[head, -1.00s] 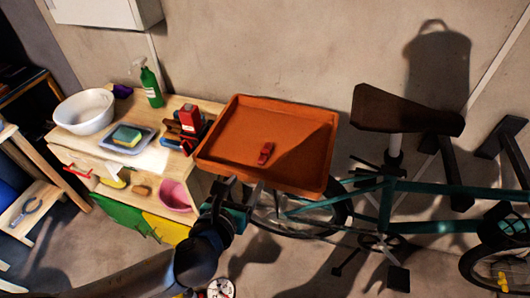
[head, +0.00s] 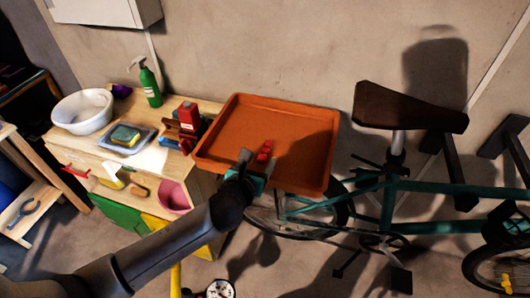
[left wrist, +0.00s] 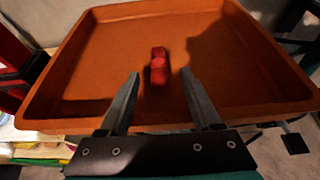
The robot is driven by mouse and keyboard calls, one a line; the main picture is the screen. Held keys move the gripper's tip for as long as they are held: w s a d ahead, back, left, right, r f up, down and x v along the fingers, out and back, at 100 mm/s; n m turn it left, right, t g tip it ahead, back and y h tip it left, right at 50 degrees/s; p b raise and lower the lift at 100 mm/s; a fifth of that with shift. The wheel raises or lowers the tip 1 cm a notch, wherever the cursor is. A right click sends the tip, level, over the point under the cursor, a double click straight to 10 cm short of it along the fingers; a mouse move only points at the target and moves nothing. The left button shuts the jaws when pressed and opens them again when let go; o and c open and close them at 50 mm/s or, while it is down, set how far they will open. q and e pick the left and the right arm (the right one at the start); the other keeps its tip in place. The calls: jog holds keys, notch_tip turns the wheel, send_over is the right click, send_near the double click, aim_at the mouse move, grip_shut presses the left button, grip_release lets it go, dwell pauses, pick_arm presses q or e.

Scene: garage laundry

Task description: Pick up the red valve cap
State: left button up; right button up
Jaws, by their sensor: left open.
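The red valve cap (head: 265,151) lies in the orange tray (head: 310,120). In the left wrist view the cap (left wrist: 158,68) shows as a small red piece on the floor of the tray (left wrist: 100,60), a little beyond and between my fingertips. My left gripper (head: 254,158) reaches over the tray's near edge, close to the cap. In the left wrist view the left gripper (left wrist: 160,78) is open, with nothing between its fingers. My right gripper is not in view.
A bicycle with a brown saddle (head: 410,107) stands right of the tray. Left of it, a wooden cabinet holds a white bowl (head: 82,112), a green spray bottle (head: 150,83), a sponge (head: 126,134) and a red container (head: 188,117).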

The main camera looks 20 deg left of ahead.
aim_at(262, 157)
pick_arm(q)
jog(key=shift+b+x, duration=0.35)
jog(key=shift+x, duration=1.5)
jog(key=shift+a+f, duration=0.1)
jog(key=shift+s, duration=0.1)
grip_shut()
